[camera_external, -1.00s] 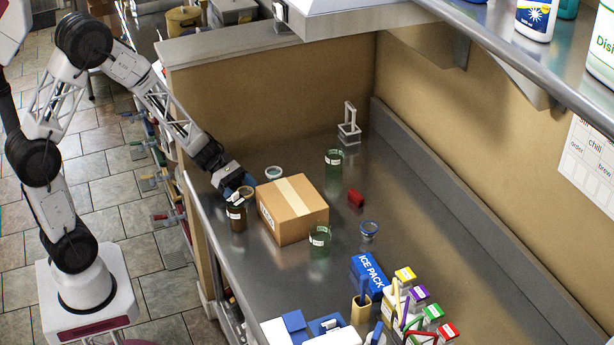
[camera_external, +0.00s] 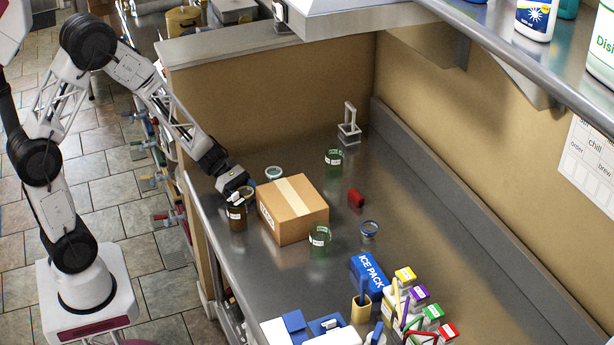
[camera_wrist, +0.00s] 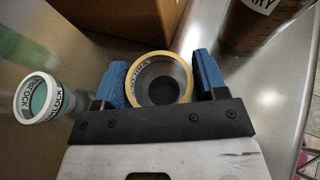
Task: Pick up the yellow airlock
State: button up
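The yellow airlock is a small round cup with a yellow lettered rim and a dark grey inside. It sits in the middle of the wrist view (camera_wrist: 158,80) and low beside the cardboard box in the external view (camera_external: 246,192). My gripper (camera_wrist: 161,80) is open, with one blue finger on each side of the airlock's rim. The gaps are very small, and I cannot tell whether the fingers touch it. In the external view my gripper (camera_external: 242,191) is down at the airlock and partly covers it.
A teal airlock with a white rim (camera_wrist: 37,97) stands left in the wrist view. The cardboard box (camera_external: 292,209) is close beside my gripper. A brown jar (camera_external: 237,219) stands just in front. Green jars (camera_external: 333,159) and a blue-rimmed cup (camera_external: 369,229) stand farther off.

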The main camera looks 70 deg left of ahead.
jog(key=c, duration=0.6)
jog(key=shift+r, duration=0.15)
jog(key=shift+r, duration=0.85)
jog(key=shift+s+r, duration=0.35)
jog(key=shift+r, duration=0.5)
jog(key=s, duration=0.5)
jog(key=s+r, duration=0.1)
jog(key=s, duration=0.9)
jog(key=shift+s+r, duration=0.15)
